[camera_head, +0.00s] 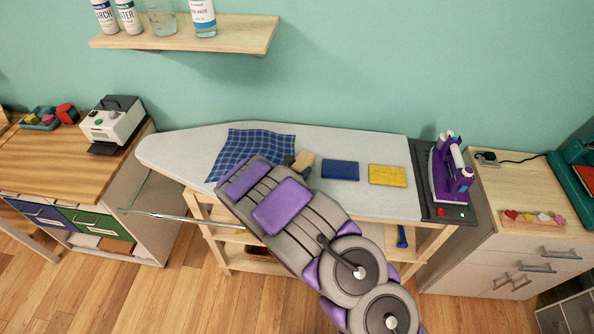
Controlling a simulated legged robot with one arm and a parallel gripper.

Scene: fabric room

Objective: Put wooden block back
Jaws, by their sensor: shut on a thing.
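A small tan wooden block (305,160) is at the end of my arm, over the grey ironing board (360,142). My gripper (292,161) is mostly hidden behind my purple and grey arm; only a dark bit of it shows beside the block. It is shut on the block. I cannot tell whether the block touches the board or is held just above it.
A blue checked cloth (250,148) lies left of the block. Folded blue (340,170) and yellow (387,175) cloths lie to the right. A purple iron (450,175) stands at the board's right end. A wall shelf (190,38) with bottles hangs above.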

